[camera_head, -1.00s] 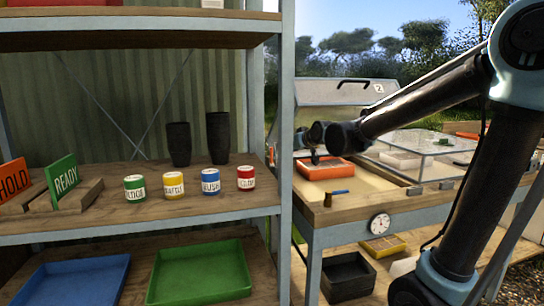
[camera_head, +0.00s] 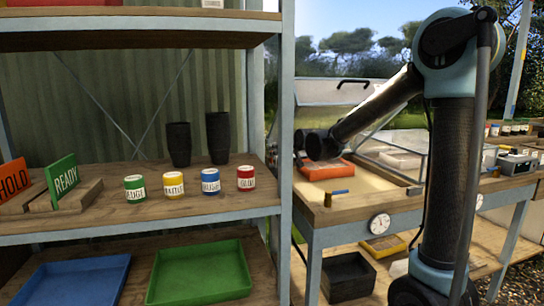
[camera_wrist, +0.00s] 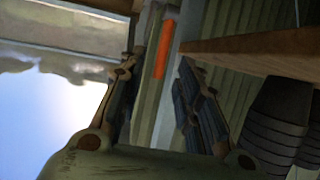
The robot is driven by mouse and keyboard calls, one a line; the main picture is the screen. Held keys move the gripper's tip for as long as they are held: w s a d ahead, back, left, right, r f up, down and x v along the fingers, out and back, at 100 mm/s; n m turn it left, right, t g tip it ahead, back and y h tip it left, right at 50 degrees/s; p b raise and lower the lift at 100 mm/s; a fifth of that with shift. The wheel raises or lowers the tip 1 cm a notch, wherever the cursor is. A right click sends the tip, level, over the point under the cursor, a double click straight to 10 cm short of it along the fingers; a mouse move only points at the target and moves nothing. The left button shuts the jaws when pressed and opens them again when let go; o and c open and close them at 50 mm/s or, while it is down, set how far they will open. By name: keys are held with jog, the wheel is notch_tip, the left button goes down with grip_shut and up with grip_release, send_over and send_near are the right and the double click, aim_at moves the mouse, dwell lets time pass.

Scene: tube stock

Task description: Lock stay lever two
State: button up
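A small brass-coloured lever with a blue end (camera_head: 338,194) sits at the front edge of the left cold frame; I cannot tell whether it is stay lever two. That frame's clear lid (camera_head: 320,93) stands raised behind it, with a dark handle (camera_head: 353,84). My forearm covers part of the lid. My gripper (camera_wrist: 162,60) is open and empty in the wrist view, its two fingers apart. In the head view, my wrist is above the left part of the frame, near the shelf post, up and left of the lever.
An orange tray (camera_head: 325,172) lies in the frame. The shelf post (camera_head: 287,140) stands close to my wrist. Black pots (camera_head: 218,138) and several labelled tins (camera_head: 246,179) stand on the shelf. A round dial (camera_head: 380,223) is on the bench front.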

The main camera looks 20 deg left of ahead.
jog(key=shift+x, duration=3.2)
grip_shut()
